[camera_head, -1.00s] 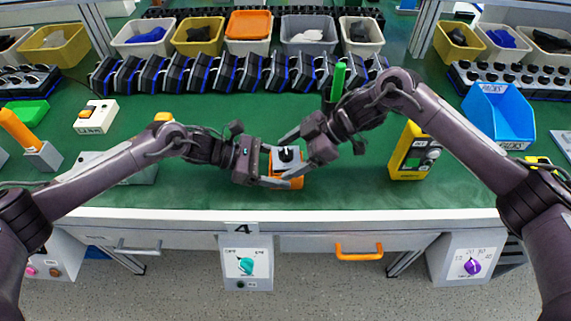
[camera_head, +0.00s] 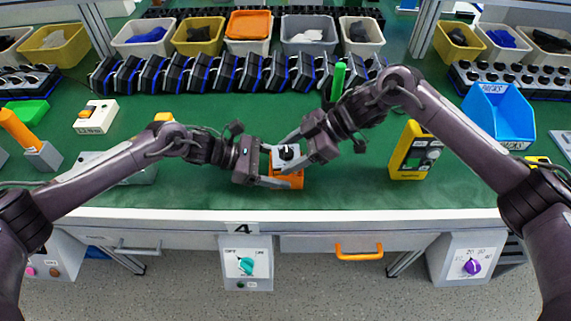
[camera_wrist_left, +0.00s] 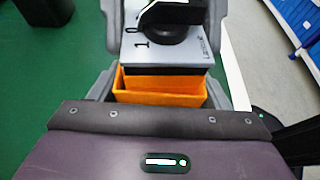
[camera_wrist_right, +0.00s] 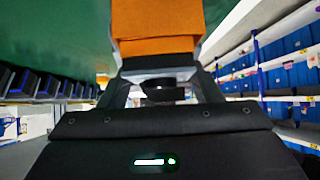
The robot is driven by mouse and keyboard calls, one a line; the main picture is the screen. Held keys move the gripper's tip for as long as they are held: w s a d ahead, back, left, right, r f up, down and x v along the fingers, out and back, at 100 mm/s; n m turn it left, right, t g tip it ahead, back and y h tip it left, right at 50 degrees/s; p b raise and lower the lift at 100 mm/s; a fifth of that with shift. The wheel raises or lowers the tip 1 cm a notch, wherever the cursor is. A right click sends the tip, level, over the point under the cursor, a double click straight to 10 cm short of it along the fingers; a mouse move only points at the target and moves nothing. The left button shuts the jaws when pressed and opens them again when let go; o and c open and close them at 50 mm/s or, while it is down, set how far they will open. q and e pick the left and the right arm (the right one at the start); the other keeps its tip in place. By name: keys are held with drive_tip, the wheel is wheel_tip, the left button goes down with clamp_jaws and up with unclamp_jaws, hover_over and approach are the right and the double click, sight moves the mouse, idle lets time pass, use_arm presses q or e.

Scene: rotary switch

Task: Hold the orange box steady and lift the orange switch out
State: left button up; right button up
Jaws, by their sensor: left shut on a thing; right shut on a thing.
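The orange box (camera_head: 288,182) is held above the front edge of the bench mat, between the fingers of my left gripper (camera_head: 279,171). The switch (camera_head: 286,153) has a light grey faceplate, a black knob and a dark body. My right gripper (camera_head: 291,152) is shut on it. In the left wrist view the switch faceplate (camera_wrist_left: 180,55) stands above the rim of the orange box (camera_wrist_left: 160,90), and part of the box's inner wall shows. Whether the switch's lower end is still inside is hidden. The right wrist view shows the box (camera_wrist_right: 155,25) and the black knob (camera_wrist_right: 163,92).
A row of black switches (camera_head: 230,74) stands behind the grippers, with bins (camera_head: 249,30) farther back. A green-handled tool (camera_head: 338,80) is close behind my right gripper. A yellow meter (camera_head: 414,152) stands at right. Green mat (camera_head: 215,195) is clear around the box.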

use_arm(q)
drive_tip(key=shift+f, duration=0.1)
use_arm(e)
drive_tip(key=shift+r, duration=3.55)
use_arm(q)
drive_tip(key=o, duration=1.1)
